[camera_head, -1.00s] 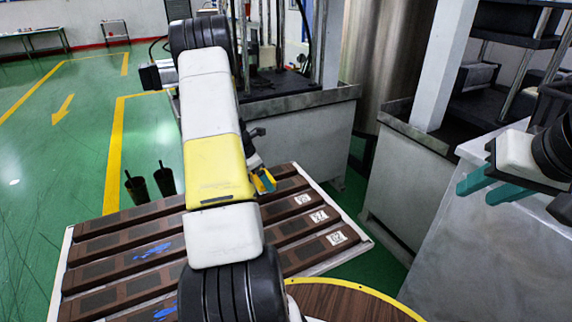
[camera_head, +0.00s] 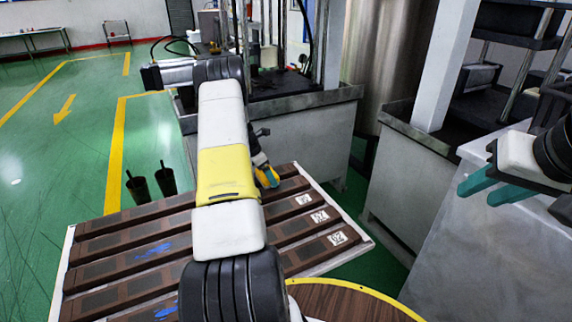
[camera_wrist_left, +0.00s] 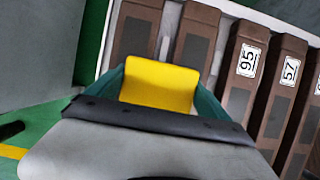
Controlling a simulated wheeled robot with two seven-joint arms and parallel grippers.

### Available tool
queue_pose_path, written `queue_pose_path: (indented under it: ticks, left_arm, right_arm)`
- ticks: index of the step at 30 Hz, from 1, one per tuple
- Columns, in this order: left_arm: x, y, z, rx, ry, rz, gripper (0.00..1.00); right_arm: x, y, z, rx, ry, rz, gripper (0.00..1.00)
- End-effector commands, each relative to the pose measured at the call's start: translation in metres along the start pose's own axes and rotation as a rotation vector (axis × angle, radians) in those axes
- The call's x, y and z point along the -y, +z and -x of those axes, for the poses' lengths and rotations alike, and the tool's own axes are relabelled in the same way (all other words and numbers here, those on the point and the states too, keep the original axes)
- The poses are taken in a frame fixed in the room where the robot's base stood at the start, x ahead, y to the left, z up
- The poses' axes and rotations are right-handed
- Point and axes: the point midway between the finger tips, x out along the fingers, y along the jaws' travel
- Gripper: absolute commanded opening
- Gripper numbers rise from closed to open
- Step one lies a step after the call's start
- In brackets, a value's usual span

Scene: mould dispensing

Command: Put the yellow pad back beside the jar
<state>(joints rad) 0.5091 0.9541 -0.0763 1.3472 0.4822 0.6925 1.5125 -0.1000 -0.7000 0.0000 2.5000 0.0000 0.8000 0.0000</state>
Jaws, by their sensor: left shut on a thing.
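The yellow pad (camera_wrist_left: 160,84) is between the teal fingers of my left gripper (camera_wrist_left: 162,90) in the left wrist view. The gripper is shut on it and holds it over the slatted pallet (camera_wrist_left: 233,20). In the head view my left gripper (camera_head: 267,177) shows small past my forearm, at the pallet's far right side, with a bit of yellow at its tip. My right gripper (camera_head: 490,188) is open and empty, at the right over the grey metal surface. I cannot make out a jar for certain in either view.
The pallet's brown slats (camera_head: 113,244) carry numbered labels and blue marks. Two dark upright cylinders (camera_head: 166,179) stand beyond it on the left. A grey machine base (camera_head: 290,135) stands behind. A round wooden top with a yellow rim (camera_head: 345,303) is in front. Green floor is open at left.

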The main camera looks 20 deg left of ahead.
Motion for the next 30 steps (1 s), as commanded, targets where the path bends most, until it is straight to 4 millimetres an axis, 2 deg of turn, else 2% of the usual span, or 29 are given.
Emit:
queue_pose_path:
  ticks: [10, 11, 12, 19, 23, 30]
  left_arm:
    - [0.0, -0.003, -0.008, 0.0, -0.001, 0.0, 0.4]
    - [0.0, -0.003, -0.007, 0.0, -0.001, 0.0, 0.96]
    - [0.0, -0.003, -0.007, 0.0, -0.001, 0.0, 1.0]
    - [0.0, -0.003, -0.006, 0.0, -0.001, 0.0, 1.0]
    - [0.0, 0.001, 0.003, 0.001, 0.001, 0.0, 1.0]
    - [-0.001, 0.001, 0.052, 0.001, 0.004, -0.001, 1.0]
  right_arm:
    - [0.0, 0.0, 0.0, 0.0, 0.0, 0.0, 0.36]
    - [0.0, 0.0, 0.0, 0.0, 0.0, 0.0, 0.36]
    - [0.0, 0.0, 0.0, 0.0, 0.0, 0.0, 0.36]
    - [0.0, 0.0, 0.0, 0.0, 0.0, 0.0, 0.36]
    - [0.0, 0.0, 0.0, 0.0, 0.0, 0.0, 0.36]
    - [0.0, 0.0, 0.0, 0.0, 0.0, 0.0, 0.36]
